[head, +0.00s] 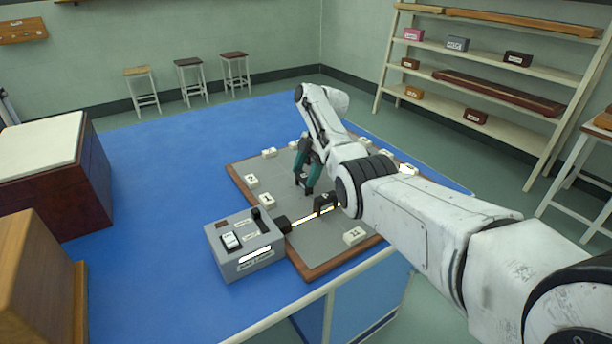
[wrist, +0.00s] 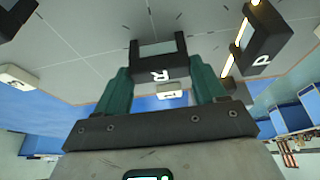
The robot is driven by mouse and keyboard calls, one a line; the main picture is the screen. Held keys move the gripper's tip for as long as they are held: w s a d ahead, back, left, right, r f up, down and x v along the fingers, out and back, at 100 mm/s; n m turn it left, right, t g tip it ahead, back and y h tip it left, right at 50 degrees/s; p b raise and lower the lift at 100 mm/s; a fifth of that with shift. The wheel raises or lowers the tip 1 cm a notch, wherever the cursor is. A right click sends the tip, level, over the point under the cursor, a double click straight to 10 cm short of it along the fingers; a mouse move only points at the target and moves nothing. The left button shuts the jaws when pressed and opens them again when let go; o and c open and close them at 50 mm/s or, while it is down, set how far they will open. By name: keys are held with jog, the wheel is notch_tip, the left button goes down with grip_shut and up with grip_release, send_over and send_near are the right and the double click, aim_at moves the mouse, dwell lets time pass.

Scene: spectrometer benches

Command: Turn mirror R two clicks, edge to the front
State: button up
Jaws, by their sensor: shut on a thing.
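Mirror R (wrist: 160,68) is a small black-framed block with a white letter R on its top and a pale grey face. It stands on the grey board (head: 285,245). My gripper (wrist: 162,76) is shut on it, with one teal finger against each side. In the head view my gripper (head: 304,180) points down at the middle of the board, and mirror R is mostly hidden between the fingers.
A black block marked P (wrist: 265,45) stands close beside mirror R, with the lit beam at it. A grey source box (head: 245,247) sits at the board's front left. Several white numbered tiles, one front right (head: 355,235), lie around the board.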

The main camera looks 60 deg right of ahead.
dwell(0.4)
jog(key=o, duration=1)
jog(key=shift+o, duration=0.2)
jog(key=v, duration=1)
jog(key=shift+r, duration=0.4)
jog(key=shift+d+r, duration=0.1)
jog(key=shift+d, duration=0.05)
